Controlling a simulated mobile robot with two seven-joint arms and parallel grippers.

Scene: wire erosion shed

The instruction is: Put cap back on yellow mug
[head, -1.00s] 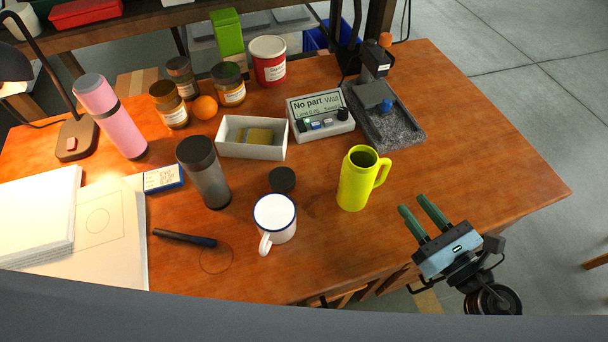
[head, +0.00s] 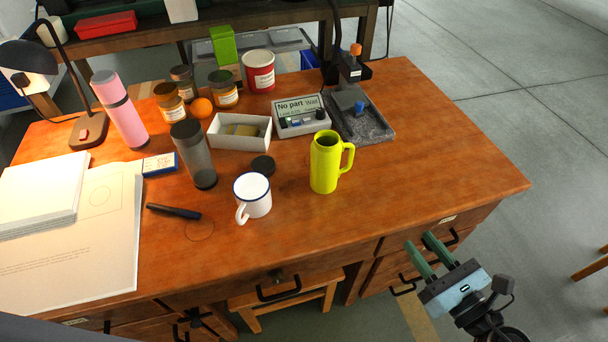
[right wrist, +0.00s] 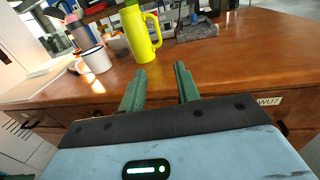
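The yellow mug (head: 325,165) stands upright and uncapped on the desk, its handle to the right; it also shows in the right wrist view (right wrist: 137,32). A dark round cap (head: 263,165) lies flat on the desk left of the mug, behind the white mug (head: 253,196). My right gripper (head: 422,252) is open and empty, off the desk's front right edge, to the right of and nearer than the yellow mug. Its two green fingers stand apart in the right wrist view (right wrist: 160,85). My left gripper is not in view.
A grey tumbler (head: 195,156), a white box (head: 240,142), a display unit (head: 301,118) and a stand with a granite base (head: 372,128) surround the mugs. A pen (head: 173,211) lies front left. The desk (head: 430,170) is clear right of the yellow mug.

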